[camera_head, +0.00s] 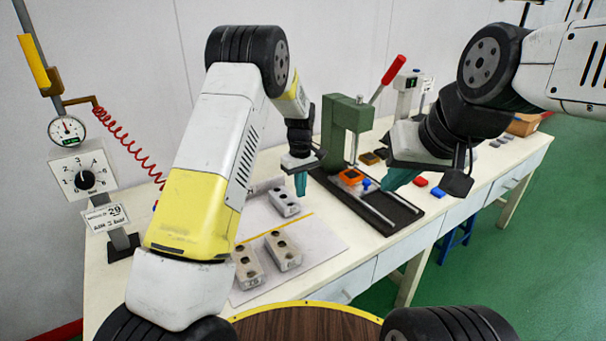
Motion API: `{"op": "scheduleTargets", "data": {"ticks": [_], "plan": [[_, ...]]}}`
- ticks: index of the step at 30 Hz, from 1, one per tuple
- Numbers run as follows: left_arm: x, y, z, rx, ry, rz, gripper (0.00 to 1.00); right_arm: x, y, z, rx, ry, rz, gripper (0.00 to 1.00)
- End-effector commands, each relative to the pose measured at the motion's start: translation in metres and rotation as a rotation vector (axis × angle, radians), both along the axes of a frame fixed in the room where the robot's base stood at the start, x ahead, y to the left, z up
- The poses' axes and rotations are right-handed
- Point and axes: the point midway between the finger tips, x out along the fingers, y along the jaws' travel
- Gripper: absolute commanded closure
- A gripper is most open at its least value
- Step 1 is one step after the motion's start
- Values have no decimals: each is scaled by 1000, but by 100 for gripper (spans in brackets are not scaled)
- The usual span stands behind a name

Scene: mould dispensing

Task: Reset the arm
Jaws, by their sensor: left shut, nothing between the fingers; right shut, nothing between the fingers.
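My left arm comes in from the lower left and reaches over the white workbench (120,285). Its gripper (301,186) points down, shut and empty, above the bench just left of the green press. My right arm comes in from the upper right. Its gripper (392,184) is shut and empty, pointing down and left in front of the press, over or close to the dark base plate. Its fingers are partly hidden by its own wrist body.
A green press (340,130) with a red lever (393,69) stands on a dark base plate (410,221). Several grey moulds (284,250) lie on a pale sheet (325,240). A dial box with gauge (84,178) stands at left. A blue stool (457,236) is beside the bench.

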Motion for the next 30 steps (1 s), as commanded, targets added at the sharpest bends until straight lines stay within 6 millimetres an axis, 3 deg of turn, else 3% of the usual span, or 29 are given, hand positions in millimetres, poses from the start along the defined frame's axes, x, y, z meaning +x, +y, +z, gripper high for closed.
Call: {"op": "scheduleTargets", "data": {"ticks": [5, 8, 12, 18, 24, 30], "plan": [[-13, 16, 54, -42, -45, -36, 100, 0, 0, 0, 0, 0, 0, 100], [-32, 32, 98, -78, -87, -81, 100, 0, 0, 0, 0, 0, 0, 100], [-69, 53, 154, -117, -157, -156, 100, 0, 0, 0, 0, 0, 0, 100], [-133, 80, 215, -144, -267, -272, 100, 0, 0, 0, 0, 0, 0, 100], [-206, 100, 253, -134, -383, -394, 100, 0, 0, 0, 0, 0, 0, 100], [-277, 114, 266, -87, -496, -513, 100, 0, 0, 0, 0, 0, 0, 100]]}}
